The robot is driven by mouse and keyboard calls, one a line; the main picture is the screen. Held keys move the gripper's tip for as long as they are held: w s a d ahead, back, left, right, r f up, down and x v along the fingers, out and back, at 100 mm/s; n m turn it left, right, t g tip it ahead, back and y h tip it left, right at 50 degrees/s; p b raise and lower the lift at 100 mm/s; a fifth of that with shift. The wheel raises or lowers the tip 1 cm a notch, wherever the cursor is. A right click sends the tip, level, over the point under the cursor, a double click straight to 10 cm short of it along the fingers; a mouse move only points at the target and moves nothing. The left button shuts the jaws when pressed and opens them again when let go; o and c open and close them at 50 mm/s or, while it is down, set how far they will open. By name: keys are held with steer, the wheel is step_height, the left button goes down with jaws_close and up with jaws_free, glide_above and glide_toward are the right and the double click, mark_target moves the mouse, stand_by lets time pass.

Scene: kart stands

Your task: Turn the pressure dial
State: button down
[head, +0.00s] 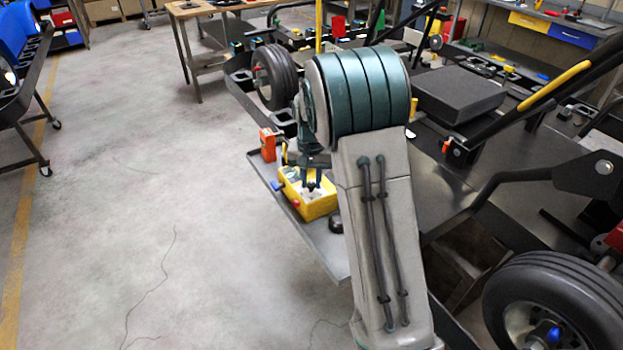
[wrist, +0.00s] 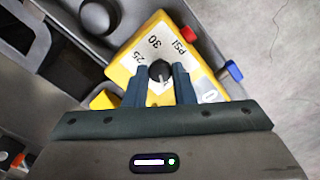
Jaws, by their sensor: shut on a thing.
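The pressure dial (wrist: 159,72) is a black knob on a white face marked "25", "30" and "PSI". It sits on top of a yellow box (head: 322,205) that stands on a grey tray. The yellow box also shows in the wrist view (wrist: 122,69), with a red button and a blue part on its side. My gripper (wrist: 162,78) has its two dark fingers closed on the knob, one on each side. In the head view my gripper (head: 313,180) reaches down onto the box's white top, and the knob is hidden there.
An orange device (head: 267,144) stands at the tray's far end. The grey tray (head: 328,247) juts out beside the kart. A black round object (head: 336,225) lies close to the box. A kart wheel (head: 553,305) is at the lower right. The concrete floor at left is open.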

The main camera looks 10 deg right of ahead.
mark_target(311, 184)
steer(key=shift+r, duration=0.1)
stand_by(0.3)
steer(key=c, duration=1.2)
jaws_free()
steer(key=shift+r, duration=0.1)
step_height(311, 184, up, 14)
steer(key=shift+f+b, duration=0.2)
steer(key=shift+b, duration=0.25)
